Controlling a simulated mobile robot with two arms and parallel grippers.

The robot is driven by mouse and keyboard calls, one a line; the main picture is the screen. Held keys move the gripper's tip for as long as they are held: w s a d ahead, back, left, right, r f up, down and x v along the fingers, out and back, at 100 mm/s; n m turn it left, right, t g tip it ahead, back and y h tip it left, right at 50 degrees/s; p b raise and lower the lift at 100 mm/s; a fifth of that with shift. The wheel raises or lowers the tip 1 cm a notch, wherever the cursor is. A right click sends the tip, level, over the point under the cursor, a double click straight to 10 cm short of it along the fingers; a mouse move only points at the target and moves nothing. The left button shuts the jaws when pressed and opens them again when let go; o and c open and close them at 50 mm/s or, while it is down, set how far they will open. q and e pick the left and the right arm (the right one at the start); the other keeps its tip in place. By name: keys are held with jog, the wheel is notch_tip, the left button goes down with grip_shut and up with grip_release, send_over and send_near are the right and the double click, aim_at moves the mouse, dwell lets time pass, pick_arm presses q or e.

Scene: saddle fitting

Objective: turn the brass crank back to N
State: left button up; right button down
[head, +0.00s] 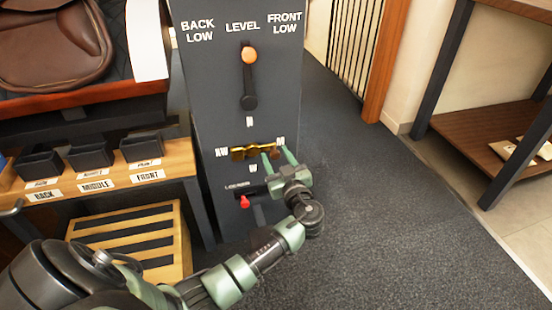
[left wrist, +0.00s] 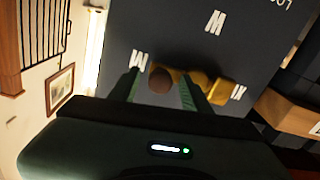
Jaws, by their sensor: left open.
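The brass crank (head: 250,152) is on the front of a dark grey panel, lying roughly level. Small white letters surround it, with N (head: 250,122) above. A W mark (head: 253,168) is below and an M-like mark (head: 281,141) is at the right end. My left gripper (head: 276,156) is open at the crank's right end. In the left wrist view the crank (left wrist: 200,80) shows with its dark round knob (left wrist: 160,79) between the green fingers (left wrist: 160,90); I cannot tell whether they touch it. My right gripper is out of view.
Above is a lever with an orange knob (head: 249,55) under LEVEL. A red switch (head: 244,201) sits below the crank. Left are a wooden bench with black bins (head: 90,156) and a slatted crate (head: 140,235). Open carpet (head: 400,230) lies right of the panel.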

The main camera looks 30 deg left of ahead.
pick_arm(q)
jog(key=shift+w+a, duration=0.25)
grip_shut()
jog(key=shift+s+f, duration=0.1)
jog(key=shift+f, duration=0.05)
dwell(1.2)
